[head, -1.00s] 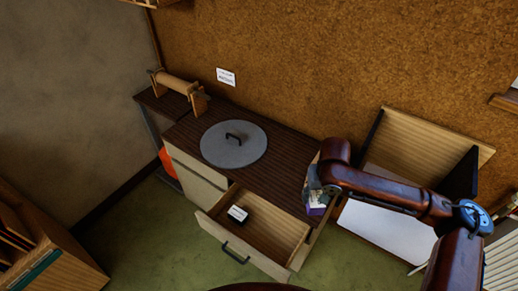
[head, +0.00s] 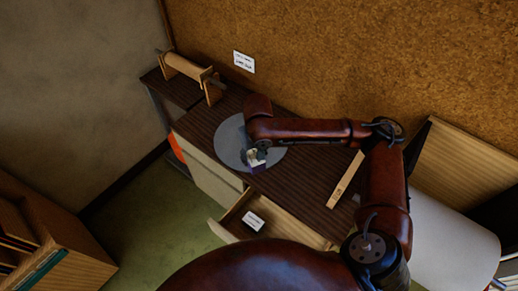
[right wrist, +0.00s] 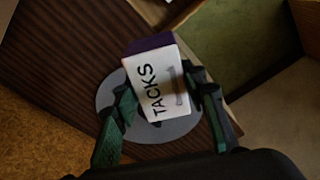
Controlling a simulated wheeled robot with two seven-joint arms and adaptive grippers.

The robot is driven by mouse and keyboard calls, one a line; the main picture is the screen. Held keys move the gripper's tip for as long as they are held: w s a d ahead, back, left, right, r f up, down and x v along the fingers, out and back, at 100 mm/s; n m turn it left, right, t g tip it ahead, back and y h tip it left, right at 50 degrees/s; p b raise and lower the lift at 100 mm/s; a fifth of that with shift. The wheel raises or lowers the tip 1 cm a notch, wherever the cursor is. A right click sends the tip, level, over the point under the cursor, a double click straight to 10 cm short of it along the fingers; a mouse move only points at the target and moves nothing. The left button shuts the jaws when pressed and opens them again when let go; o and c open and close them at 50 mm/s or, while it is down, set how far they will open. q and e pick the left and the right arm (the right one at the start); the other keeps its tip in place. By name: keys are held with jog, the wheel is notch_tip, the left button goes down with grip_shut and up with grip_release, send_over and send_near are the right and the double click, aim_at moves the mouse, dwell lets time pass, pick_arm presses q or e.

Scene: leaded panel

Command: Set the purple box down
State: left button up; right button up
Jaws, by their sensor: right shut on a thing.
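The purple box (right wrist: 157,84) has a white face printed "TACKS" and a purple side. My right gripper (right wrist: 162,90) is shut on it, with a dark green finger on each side. In the head view the box (head: 258,163) is held over the front part of the round grey disc (head: 231,140) on the dark worktop (head: 300,188). I cannot tell how large the gap below the box is. My right gripper (head: 258,152) partly covers the box there. My left gripper is not in view.
An open drawer (head: 232,218) with a small white-topped box (head: 253,221) juts out below the worktop. A wooden strip (head: 345,180) lies on the worktop's right part. A wooden roller stand (head: 190,72) is at the back left. Bare worktop lies between disc and strip.

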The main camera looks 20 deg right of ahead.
jog(key=s+d+f+n+p, duration=0.3)
jog(key=s+d+f+p, duration=0.1)
jog(key=s+p, duration=0.4)
jog(key=s+d+f+n+p, duration=0.2)
jog(key=s+d+f+p, duration=0.15)
jog(key=s+p, duration=0.4)
jog(key=p, duration=0.3)
send_near(293, 183)
jog(key=shift+f+n+y, duration=0.3)
jog(key=shift+f, duration=0.1)
jog(key=shift+w+d+f, duration=0.2)
jog(key=shift+w+f, duration=0.1)
jog(key=shift+f, duration=0.15)
jog(key=shift+w+f, duration=0.1)
jog(key=shift+f, duration=1.5)
